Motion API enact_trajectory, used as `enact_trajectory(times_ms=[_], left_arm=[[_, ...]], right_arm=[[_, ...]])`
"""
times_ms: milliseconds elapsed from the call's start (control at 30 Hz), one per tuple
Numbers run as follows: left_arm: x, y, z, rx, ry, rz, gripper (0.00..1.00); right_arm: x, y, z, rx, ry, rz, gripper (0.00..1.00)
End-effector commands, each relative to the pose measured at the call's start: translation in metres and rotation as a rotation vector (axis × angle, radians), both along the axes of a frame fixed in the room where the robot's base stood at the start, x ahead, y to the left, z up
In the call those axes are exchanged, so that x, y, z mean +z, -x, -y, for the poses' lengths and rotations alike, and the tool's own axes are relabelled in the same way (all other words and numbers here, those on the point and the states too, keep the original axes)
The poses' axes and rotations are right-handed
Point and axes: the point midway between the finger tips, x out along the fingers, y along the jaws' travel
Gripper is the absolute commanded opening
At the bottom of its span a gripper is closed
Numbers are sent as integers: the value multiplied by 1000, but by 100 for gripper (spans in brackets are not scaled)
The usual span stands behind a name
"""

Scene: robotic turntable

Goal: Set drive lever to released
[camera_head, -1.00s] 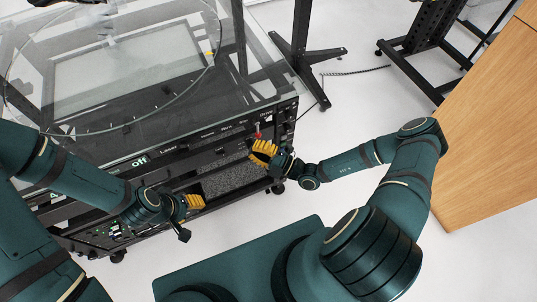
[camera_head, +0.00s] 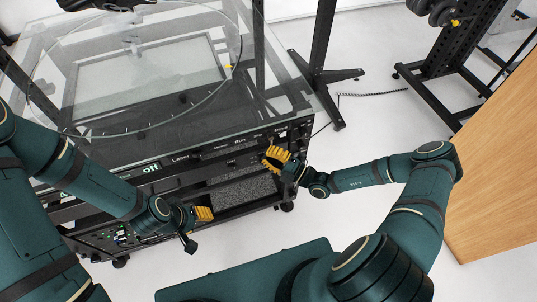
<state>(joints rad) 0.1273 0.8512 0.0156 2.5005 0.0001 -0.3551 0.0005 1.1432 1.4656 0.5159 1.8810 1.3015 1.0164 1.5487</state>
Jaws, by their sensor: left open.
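The turntable cabinet has a dark front panel (camera_head: 215,152) with small labels and an "Off" display (camera_head: 151,168). My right gripper (camera_head: 273,158), with yellow fingers, is at the right part of this panel, just in front of it. The drive lever cannot be made out now; the gripper may hide it. Whether the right fingers are apart or closed is unclear. My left gripper (camera_head: 205,213) is open, lower and to the left, in front of the cabinet's lower opening, with nothing visible in it.
A glass top (camera_head: 280,95) with a round disc covers the cabinet. Black stands (camera_head: 322,75) are behind it. A wooden surface (camera_head: 500,165) is at the right, close to my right arm. White floor (camera_head: 370,130) lies between.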

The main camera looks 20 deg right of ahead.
Motion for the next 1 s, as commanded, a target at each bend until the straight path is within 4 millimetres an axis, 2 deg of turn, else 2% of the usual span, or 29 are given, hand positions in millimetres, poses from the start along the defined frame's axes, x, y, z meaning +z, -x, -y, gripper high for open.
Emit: enact_trajectory(times_ms=[1000], left_arm=[[26,5,1,-3,3,-13,47]], right_arm=[[-1,0,17,0,186,6,0]])
